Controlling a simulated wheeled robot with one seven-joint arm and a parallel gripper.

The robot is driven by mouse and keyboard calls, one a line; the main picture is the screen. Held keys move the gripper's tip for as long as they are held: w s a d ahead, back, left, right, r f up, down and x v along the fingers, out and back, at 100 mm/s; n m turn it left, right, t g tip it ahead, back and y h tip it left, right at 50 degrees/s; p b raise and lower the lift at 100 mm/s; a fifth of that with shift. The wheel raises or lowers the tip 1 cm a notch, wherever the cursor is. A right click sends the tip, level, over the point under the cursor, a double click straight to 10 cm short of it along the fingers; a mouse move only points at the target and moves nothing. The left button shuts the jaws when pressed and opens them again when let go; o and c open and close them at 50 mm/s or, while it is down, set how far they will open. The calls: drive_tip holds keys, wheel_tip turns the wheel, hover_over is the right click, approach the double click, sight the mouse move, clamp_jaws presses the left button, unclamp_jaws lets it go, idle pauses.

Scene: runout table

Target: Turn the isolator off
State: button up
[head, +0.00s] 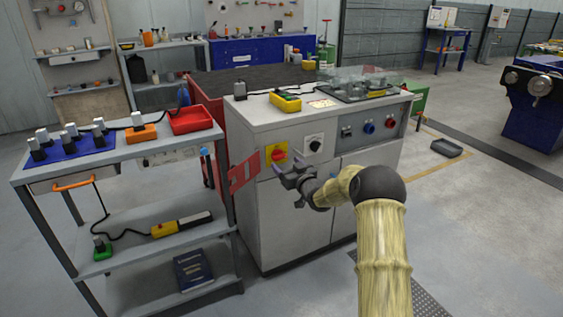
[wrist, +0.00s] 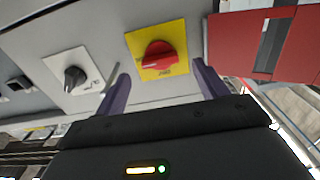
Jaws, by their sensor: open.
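The isolator is a red rotary knob (head: 278,155) on a yellow square plate (head: 270,147) at the upper left of the white cabinet's front. In the wrist view the red knob (wrist: 158,55) on its yellow plate (wrist: 176,34) lies ahead, between the fingers in the picture. My gripper (head: 287,174) is open and empty, in front of the cabinet just below and right of the isolator. In the wrist view its two fingers (wrist: 160,84) stand apart on either side of the knob. I cannot tell how far the fingertips are from it. No contact shows.
A black selector knob (head: 314,145) on a white plate sits right of the isolator. Further right is a grey panel with blue and red buttons (head: 369,128). A red hinged plate (head: 243,172) sticks out at the cabinet's left edge, near a grey shelf trolley (head: 150,147).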

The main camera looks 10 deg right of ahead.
sight(281, 158)
drive_tip(key=shift+x, duration=2.2)
drive_tip(key=c, duration=1)
